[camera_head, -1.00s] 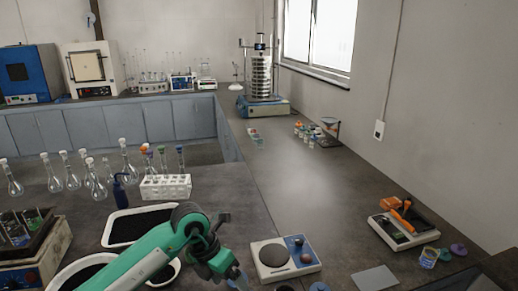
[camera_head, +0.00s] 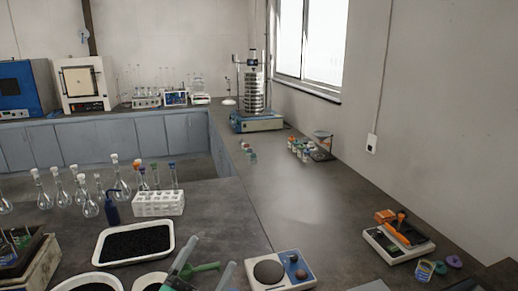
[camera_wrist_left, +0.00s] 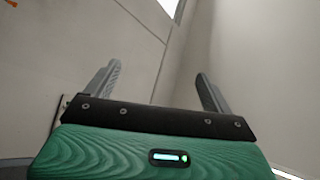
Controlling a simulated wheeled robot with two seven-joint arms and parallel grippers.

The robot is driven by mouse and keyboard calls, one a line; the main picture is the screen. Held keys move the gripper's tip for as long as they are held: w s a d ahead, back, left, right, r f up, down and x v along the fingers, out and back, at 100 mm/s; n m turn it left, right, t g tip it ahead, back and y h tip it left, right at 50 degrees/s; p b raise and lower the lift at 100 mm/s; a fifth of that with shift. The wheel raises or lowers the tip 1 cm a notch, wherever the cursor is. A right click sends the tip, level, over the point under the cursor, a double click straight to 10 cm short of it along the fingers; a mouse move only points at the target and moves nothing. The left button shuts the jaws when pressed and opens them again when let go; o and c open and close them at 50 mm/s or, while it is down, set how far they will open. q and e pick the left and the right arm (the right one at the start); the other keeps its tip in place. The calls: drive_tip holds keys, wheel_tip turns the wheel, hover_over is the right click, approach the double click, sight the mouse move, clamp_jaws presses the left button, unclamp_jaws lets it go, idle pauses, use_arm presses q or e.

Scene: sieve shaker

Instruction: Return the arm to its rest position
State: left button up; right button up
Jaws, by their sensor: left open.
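My left gripper (camera_head: 213,252) is at the bottom of the head view, fingers pointing up, over the near part of the bench. In the left wrist view its two grey fingers (camera_wrist_left: 158,72) stand wide apart with nothing between them, against a bare wall. The rest of my left arm is out of the head view. My right gripper is not in view. The sieve shaker (camera_head: 257,122) with its stack of sieves (camera_head: 255,95) stands far off by the window.
A black-filled white tray (camera_head: 172,238), a bottle rack (camera_head: 158,205) and several flasks (camera_head: 82,192) stand at the left. A balance (camera_head: 281,271) lies right of the gripper. An orange-topped device (camera_head: 388,240) is further right. The middle of the right bench is clear.

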use_arm(q)
drive_tip(key=s+a+f+n+g+y, duration=0.35)
drive_tip(key=a+f+n+y, duration=0.2)
drive_tip(key=f, duration=0.35)
drive_tip(key=s+a+f+n+g+y, duration=0.35)
drive_tip(key=a+f+n+y, duration=0.2)
drive_tip(key=f, duration=0.35)
drive_tip(key=s+a+f+n+g+h, duration=0.1)
drive_tip(key=s+f+g, duration=0.45)
drive_tip(key=s, duration=0.35)
drive_tip(key=s+a+f+n+g, duration=0.1)
drive_tip(key=s+f+g, duration=0.5)
drive_tip(key=s, duration=0.4)
drive_tip(key=s+f+x, duration=0.1)
drive_tip(key=s+x, duration=0.2)
drive_tip(key=x, duration=1.1)
drive_tip(key=s+x, duration=0.3)
drive_tip(key=x, duration=1.2)
drive_tip(key=s+a+f+g, duration=0.1)
drive_tip(key=s+a+f, duration=0.1)
drive_tip(key=s+f, duration=1.7)
drive_tip(key=shift+s+a+f, duration=0.2)
drive_tip(key=shift+f, duration=0.75)
